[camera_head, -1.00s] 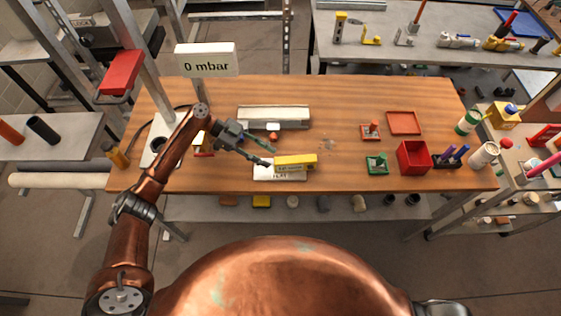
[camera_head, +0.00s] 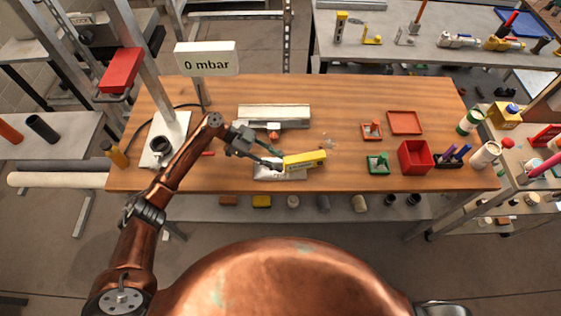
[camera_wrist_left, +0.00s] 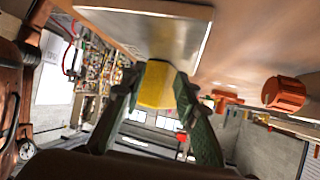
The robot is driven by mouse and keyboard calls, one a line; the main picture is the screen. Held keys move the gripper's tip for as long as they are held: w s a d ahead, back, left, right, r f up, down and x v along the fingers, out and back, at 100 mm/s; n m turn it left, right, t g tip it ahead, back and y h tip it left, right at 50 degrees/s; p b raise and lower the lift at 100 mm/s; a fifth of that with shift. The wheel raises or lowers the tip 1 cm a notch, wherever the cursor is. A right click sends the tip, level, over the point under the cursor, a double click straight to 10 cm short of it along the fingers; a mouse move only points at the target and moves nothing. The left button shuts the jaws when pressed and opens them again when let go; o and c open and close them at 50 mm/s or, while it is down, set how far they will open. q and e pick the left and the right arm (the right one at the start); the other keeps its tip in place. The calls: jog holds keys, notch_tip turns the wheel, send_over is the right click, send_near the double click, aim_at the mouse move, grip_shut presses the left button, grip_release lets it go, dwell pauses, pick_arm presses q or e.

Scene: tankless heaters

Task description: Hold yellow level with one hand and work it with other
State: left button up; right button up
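The yellow level (camera_head: 305,160) is a short yellow bar above a pale plate (camera_head: 279,175) near the front middle of the wooden table. It lies slightly tilted in the head view. My left gripper (camera_head: 278,163) reaches it from the left, with its fingers on the level's left end. In the left wrist view the level (camera_wrist_left: 156,85) sits between the two green fingertips, which touch both its sides. Whether it still touches the plate I cannot tell. My right gripper is out of view.
A long metal channel (camera_head: 274,112) lies behind the level. Red tray (camera_head: 404,122), red bin (camera_head: 414,157) and green holder (camera_head: 377,165) stand to the right. A stand with a "0 mbar" sign (camera_head: 207,59) is at the left. Bare wood lies between the level and the green holder.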

pick_arm(q)
grip_shut()
jog(key=c, duration=0.6)
grip_release()
jog(key=o, duration=1.5)
